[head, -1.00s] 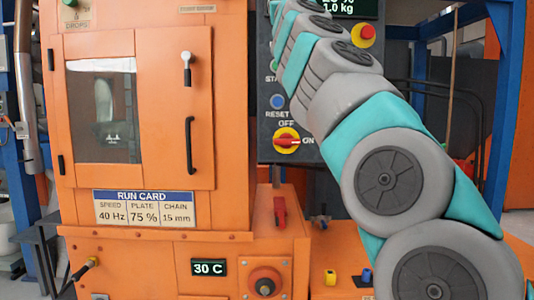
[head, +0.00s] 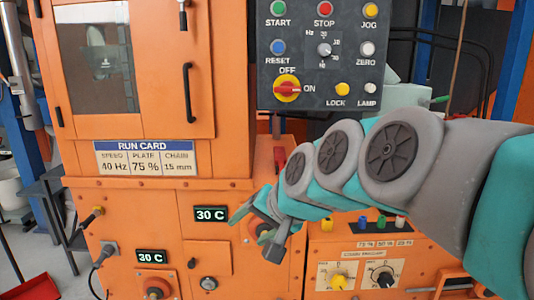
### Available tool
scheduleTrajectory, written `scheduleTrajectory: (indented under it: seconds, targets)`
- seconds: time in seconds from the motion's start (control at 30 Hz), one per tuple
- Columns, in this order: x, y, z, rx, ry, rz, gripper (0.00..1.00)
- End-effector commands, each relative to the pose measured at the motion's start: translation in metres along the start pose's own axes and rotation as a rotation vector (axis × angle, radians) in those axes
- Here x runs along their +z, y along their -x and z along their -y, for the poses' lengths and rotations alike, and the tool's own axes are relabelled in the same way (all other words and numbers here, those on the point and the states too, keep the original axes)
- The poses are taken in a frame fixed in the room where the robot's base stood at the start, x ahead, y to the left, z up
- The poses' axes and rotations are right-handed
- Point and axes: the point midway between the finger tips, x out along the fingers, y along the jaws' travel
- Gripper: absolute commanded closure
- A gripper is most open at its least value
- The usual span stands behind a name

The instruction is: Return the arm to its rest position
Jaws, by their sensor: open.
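My grey and teal arm (head: 390,152) comes in from the right edge and reaches left and down across the front of the machine. At its end my gripper (head: 257,223) is open, its fingers apart and pointing down-left. No held object shows between them. The gripper is in front of the orange lower housing, just right of the upper 30 C display (head: 210,214). It covers part of a round fitting there; I cannot tell whether it touches it.
The dark control panel (head: 300,60) with its red-yellow OFF/ON switch (head: 287,88) is above the arm. An orange box with dials (head: 385,276) is below it. The cabinet door has a black handle (head: 189,93). A red tray (head: 28,289) lies at lower left.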

Motion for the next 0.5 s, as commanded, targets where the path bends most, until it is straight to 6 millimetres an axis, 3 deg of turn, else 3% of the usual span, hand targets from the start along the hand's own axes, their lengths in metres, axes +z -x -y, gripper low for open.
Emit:
scheduleTrajectory:
  seconds: [0.03,0.17,0.3,0.4,0.5]
  targets:
    - [0.018,-0.002,-0.03,0.068,0.028,0.04,0.29]
    - [0.068,0.0,-0.105,0.236,0.105,0.169,0.29]
    - [0.124,0.016,-0.181,0.397,0.167,0.327,0.29]
    - [0.162,0.034,-0.226,0.49,0.193,0.442,0.29]
    - [0.191,0.05,-0.257,0.554,0.21,0.535,0.29]
